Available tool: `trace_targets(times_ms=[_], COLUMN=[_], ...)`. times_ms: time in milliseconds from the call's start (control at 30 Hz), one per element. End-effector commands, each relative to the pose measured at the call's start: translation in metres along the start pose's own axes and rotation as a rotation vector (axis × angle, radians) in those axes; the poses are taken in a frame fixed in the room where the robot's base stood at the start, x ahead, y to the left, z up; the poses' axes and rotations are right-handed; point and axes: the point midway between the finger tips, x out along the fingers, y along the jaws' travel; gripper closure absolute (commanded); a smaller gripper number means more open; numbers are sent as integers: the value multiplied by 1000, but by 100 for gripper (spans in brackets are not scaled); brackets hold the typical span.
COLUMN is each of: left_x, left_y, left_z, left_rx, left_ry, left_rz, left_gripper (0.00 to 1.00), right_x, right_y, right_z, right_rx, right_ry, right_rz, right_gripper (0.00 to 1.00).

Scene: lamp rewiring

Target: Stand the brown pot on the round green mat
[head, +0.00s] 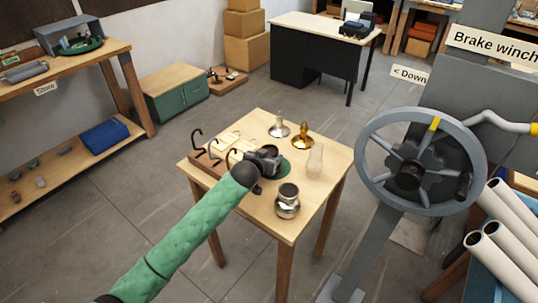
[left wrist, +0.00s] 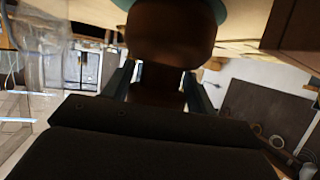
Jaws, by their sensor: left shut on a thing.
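The brown pot (left wrist: 170,35) fills the top middle of the left wrist view, its narrower neck between my fingers. In the head view its dark round top (head: 269,149) shows just behind my left gripper (head: 266,162). My left gripper, also in the left wrist view (left wrist: 162,88), is shut on the pot. The round green mat (head: 284,168) lies on the small table, mostly hidden by the gripper and pot; a teal edge (left wrist: 222,10) shows by the pot in the left wrist view. The pot is over or on the mat; I cannot tell whether it touches. My right gripper is not in view.
On the small table (head: 247,213) stand a silver pot (head: 287,203) in front, a clear glass chimney (head: 315,160) at right, and brass (head: 301,138) and silver (head: 279,128) pieces behind. A rack with dark hooks (head: 203,163) is at left. A large handwheel (head: 370,167) stands right of the table.

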Motion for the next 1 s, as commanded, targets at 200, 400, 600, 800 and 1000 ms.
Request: trace_targets(times_ms=[200, 400, 600, 800, 1000], left_x=[2, 2, 3, 3, -5], left_y=[0, 0, 0, 0, 0], left_z=[4, 5, 6, 6, 6], left_rx=[0, 0, 1, 0, 0], left_ry=[3, 2, 1, 1, 1], left_rz=[0, 0, 0, 0, 0], left_gripper=[80, 80, 21, 21, 21], right_x=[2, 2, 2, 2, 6], right_y=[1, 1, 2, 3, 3], right_z=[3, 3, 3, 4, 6], right_rx=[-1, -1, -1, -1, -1], right_ry=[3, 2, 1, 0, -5], right_rz=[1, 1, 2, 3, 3], right_gripper=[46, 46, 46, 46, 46])
